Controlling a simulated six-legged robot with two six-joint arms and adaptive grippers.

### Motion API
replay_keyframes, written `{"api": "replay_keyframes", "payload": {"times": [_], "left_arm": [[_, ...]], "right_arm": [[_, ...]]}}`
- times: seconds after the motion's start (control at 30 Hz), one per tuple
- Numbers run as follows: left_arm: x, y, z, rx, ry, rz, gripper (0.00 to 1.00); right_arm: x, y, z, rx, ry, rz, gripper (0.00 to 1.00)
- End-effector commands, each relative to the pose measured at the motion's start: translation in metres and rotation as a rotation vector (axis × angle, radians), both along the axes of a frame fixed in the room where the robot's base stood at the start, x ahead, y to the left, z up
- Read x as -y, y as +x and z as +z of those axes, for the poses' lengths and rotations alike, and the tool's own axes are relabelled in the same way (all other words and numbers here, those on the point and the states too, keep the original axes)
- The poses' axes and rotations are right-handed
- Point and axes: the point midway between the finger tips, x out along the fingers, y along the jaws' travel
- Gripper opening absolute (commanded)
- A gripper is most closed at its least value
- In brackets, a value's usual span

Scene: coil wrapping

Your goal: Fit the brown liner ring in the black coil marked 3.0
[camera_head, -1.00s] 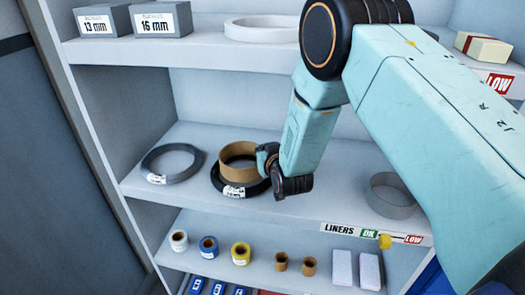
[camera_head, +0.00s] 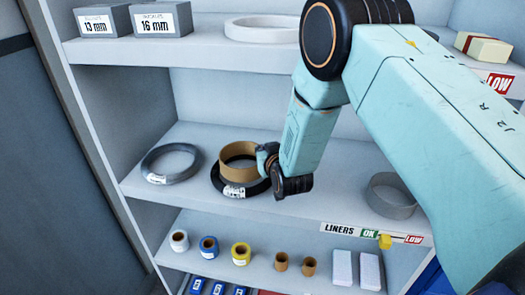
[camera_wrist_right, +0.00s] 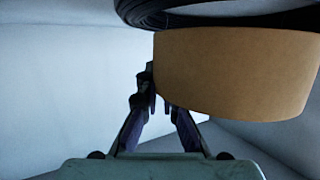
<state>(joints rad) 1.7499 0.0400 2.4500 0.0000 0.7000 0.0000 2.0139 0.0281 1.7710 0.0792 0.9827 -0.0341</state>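The brown liner ring (camera_head: 239,172) stands upright over the hole of the black coil (camera_head: 221,187) on the middle shelf. Its lower edge lies within the coil's outline; I cannot tell how deep it sits. The coil's white label is too small to read surely. My right gripper (camera_head: 266,160) is at the right side of the ring. In the right wrist view, the fingers (camera_wrist_right: 160,104) close in at the edge of the brown ring (camera_wrist_right: 235,75), and one fingertip is partly hidden by it. The black coil (camera_wrist_right: 225,18) shows along the top there. My left gripper is out of view.
A dark grey coil (camera_head: 158,175) lies left of the black one. A grey ring (camera_head: 391,210) stands at the right of the same shelf, behind my arm. Tape rolls, such as a yellow one (camera_head: 241,254), stand on the shelf below. A white ring (camera_head: 262,32) lies above.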

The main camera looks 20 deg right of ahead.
Motion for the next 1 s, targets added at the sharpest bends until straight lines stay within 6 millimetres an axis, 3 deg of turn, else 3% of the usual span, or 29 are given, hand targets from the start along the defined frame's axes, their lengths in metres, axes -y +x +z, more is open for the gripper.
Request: {"api": "replay_keyframes", "payload": {"times": [1.0], "left_arm": [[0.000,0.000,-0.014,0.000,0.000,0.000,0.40]], "right_arm": [[0.000,0.000,-0.018,0.001,0.000,0.000,0.00]]}}
